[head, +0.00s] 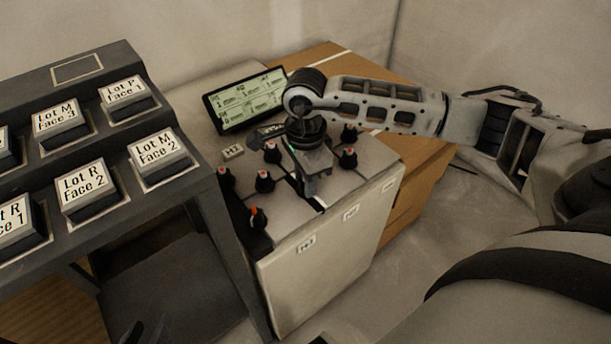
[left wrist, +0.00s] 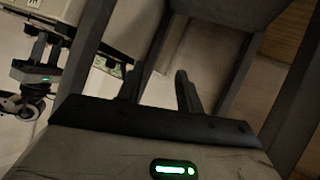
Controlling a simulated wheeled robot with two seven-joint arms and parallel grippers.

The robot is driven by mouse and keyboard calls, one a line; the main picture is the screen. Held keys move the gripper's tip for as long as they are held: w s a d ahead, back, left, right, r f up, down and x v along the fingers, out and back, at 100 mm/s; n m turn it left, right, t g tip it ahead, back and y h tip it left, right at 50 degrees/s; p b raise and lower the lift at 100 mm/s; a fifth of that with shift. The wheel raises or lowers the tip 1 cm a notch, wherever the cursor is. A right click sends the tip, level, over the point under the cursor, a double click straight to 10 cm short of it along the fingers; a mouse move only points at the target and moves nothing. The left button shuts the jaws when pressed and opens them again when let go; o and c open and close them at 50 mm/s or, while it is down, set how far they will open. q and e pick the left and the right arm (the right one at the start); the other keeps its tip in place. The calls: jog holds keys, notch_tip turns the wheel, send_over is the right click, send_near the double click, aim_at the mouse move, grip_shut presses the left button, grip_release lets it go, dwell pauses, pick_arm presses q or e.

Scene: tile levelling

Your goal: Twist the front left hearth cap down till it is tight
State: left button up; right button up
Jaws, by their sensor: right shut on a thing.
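A light-topped bench (head: 320,265) carries several dark caps with red or orange tips, such as the cap (head: 265,181) left of my right gripper and the cap (head: 257,218) at the near left corner. My right gripper (head: 308,192) points down at the bench top among the caps. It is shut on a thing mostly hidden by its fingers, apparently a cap. Which cap it is I cannot tell. It also shows at the left of the left wrist view (left wrist: 46,45). My left gripper (left wrist: 158,75) is open and empty, with its fingers apart, away from the caps.
A dark rack (head: 110,205) with several labelled tile blocks stands at the left, close to the bench. A lit display (head: 248,99) stands behind the caps. A wooden cabinet (head: 405,200) is at the right. Floor is free at the right of the bench.

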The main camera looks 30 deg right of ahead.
jog(key=m, duration=0.3)
jog(key=shift+r, duration=0.1)
jog(key=m+p, duration=0.1)
jog(key=m, duration=0.3)
jog(key=shift+d, duration=0.1)
jog(key=shift+m+p, duration=0.3)
jog(key=shift+m, duration=1.8)
jog(key=m+p, duration=0.1)
jog(key=m, duration=0.1)
jog(key=shift+m, duration=0.4)
jog(key=shift+m+p, duration=0.35)
jog(key=shift+m, duration=0.05)
jog(key=shift+m+p, duration=0.35)
jog(key=shift+m, duration=0.55)
jog(key=shift+m+p, duration=0.4)
jog(key=shift+m, duration=0.5)
jog(key=m+p, duration=0.1)
jog(key=m, duration=0.2)
jog(key=shift+m+p, duration=0.65)
jog(key=shift+m, duration=0.45)
pick_arm(q)
notch_tip(320, 180, up, 6)
jog(key=s+a+y, duration=0.1)
jog(key=a, duration=0.1)
jog(key=shift+a+n, duration=0.3)
jog(key=shift+a, duration=0.05)
jog(key=shift+s, duration=0.2)
